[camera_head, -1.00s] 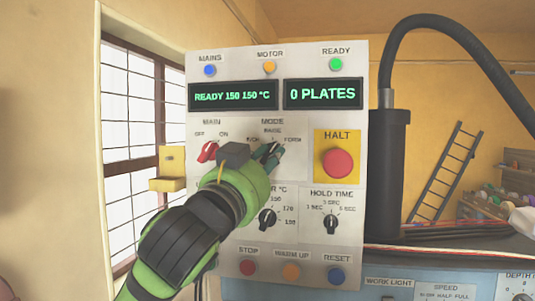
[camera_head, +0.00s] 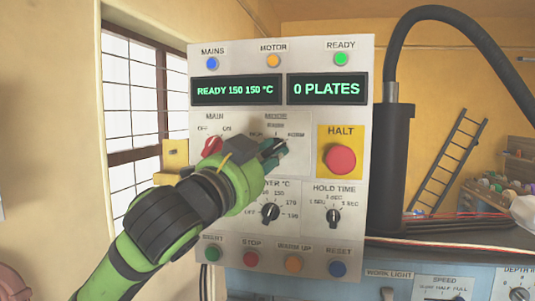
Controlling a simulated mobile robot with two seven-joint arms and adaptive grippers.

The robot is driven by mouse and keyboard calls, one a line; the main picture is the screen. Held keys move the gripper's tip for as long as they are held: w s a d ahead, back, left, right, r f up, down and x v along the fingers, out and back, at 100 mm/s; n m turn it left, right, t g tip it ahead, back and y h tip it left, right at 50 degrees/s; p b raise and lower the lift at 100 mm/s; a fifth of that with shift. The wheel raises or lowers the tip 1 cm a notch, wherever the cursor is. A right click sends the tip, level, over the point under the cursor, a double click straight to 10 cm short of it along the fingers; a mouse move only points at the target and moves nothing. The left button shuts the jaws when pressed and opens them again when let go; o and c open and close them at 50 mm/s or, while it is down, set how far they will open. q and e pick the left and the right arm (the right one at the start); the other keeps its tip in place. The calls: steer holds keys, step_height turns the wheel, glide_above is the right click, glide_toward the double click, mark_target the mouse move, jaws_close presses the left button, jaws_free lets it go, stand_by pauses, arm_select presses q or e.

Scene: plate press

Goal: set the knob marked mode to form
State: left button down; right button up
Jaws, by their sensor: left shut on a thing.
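The control panel (camera_head: 299,118) faces me, with the mode knob under the label MODE. My left gripper (camera_head: 273,150) is at that knob and shut on it; its fingers hide most of the knob, so its pointer cannot be read. The labels around it include RAISE above and FORM (camera_head: 296,135) at the upper right. The left display (camera_head: 237,90) reads READY 150 150 °C and the right display (camera_head: 326,88) reads 0 PLATES. My right gripper is not in view.
The red main knob (camera_head: 212,146) is close left of my gripper. The red HALT button (camera_head: 339,159) is close to the right. The lower heater knob (camera_head: 270,212), hold time knob (camera_head: 333,216) and a row of buttons sit below.

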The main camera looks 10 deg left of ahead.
arm_select(q)
steer(key=shift+s+a+r, duration=0.1)
steer(key=shift+s+r, duration=0.05)
steer(key=shift+r, duration=0.3)
steer(key=c, duration=1.1)
jaws_free()
steer(key=shift+t, duration=0.3)
steer(key=shift+d+f, duration=0.1)
steer(key=shift+d, duration=0.15)
steer(key=shift+w+a+f, duration=0.2)
steer(key=shift+w+f, duration=0.05)
steer(key=shift+w, duration=0.05)
steer(key=shift+d, duration=0.1)
steer(key=shift+s, duration=0.3)
steer(key=v, duration=0.7)
